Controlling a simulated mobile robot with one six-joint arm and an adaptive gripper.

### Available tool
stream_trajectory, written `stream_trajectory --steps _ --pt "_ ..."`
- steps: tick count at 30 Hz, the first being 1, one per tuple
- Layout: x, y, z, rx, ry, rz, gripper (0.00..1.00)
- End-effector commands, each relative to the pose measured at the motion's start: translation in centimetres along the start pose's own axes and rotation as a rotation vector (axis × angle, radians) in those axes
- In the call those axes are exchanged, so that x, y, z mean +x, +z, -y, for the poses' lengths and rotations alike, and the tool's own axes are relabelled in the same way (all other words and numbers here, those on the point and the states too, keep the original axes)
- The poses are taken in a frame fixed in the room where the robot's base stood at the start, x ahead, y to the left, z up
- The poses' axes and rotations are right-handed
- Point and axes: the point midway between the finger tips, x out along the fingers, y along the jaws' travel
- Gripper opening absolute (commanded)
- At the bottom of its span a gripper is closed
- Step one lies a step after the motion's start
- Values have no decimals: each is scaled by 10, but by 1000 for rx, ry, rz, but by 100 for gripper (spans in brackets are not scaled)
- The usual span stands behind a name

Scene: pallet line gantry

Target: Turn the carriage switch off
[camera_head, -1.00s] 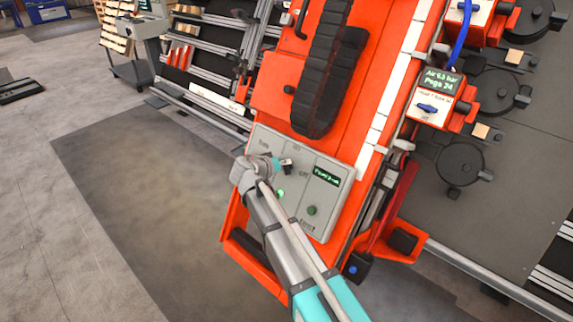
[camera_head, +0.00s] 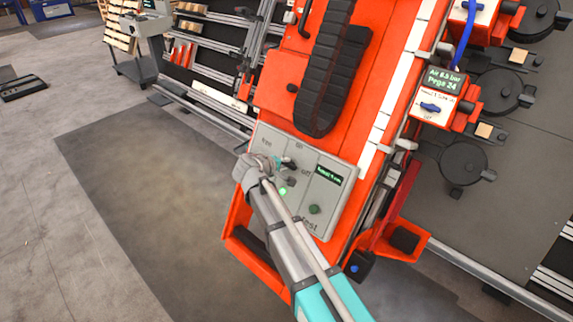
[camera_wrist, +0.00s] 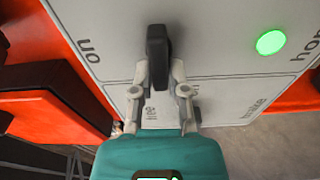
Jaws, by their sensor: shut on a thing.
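The carriage switch is a black lever-shaped knob (camera_wrist: 157,55) on the grey control panel (camera_head: 329,205). In the wrist view it stands upright in the picture, with an upside-down "on" label to its left. My gripper (camera_wrist: 160,80) has one finger on each side of the knob's lower end and is shut on it. In the head view my gripper (camera_head: 284,164) is at the panel's upper left, among the labels "free", "on" and "off". It hides much of the switch there.
A green light (camera_head: 283,190), a small dark display (camera_head: 329,175) and a green button (camera_head: 314,209) are on the same panel. The orange carriage (camera_head: 275,95) surrounds it, with a black cable chain (camera_head: 327,85) above. Open floor lies to the left.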

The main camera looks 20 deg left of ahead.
Motion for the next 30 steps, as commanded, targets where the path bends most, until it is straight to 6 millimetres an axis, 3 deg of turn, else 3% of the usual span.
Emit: stream_trajectory --steps 17,18,23,30 --pt "-2 2 4 -41 -14 2 0" --pt "-2 2 4 -41 -14 2 26" --pt "-2 1 3 -41 -12 1 54" --pt "0 1 2 -40 -9 1 54"
